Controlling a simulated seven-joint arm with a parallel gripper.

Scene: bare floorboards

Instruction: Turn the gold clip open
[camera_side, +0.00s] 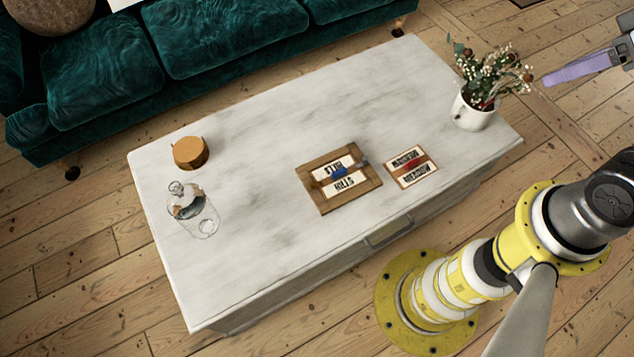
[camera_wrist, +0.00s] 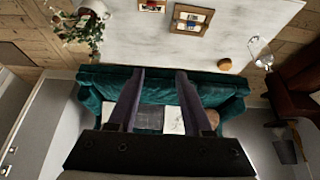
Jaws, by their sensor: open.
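I cannot make out a gold clip for certain in either view. A larger wooden board (camera_side: 310,182) with two white lettered cards, a blue piece across its middle and a small greyish piece at its right side lies on the marble table. It also shows in the wrist view (camera_wrist: 204,32). A smaller wooden board (camera_side: 433,168) with lettered cards and a red middle piece lies to its right. My gripper (camera_wrist: 160,72) has its two purple fingers apart with nothing between them. In the side view, it is partly cut off at the upper right, beyond the table and far from both boards.
A white plant pot (camera_side: 472,114) with flowers stands at the table's right end, between my gripper and the boards. The table (camera_side: 260,130) is otherwise clear. A green sofa (camera_side: 105,65) is behind.

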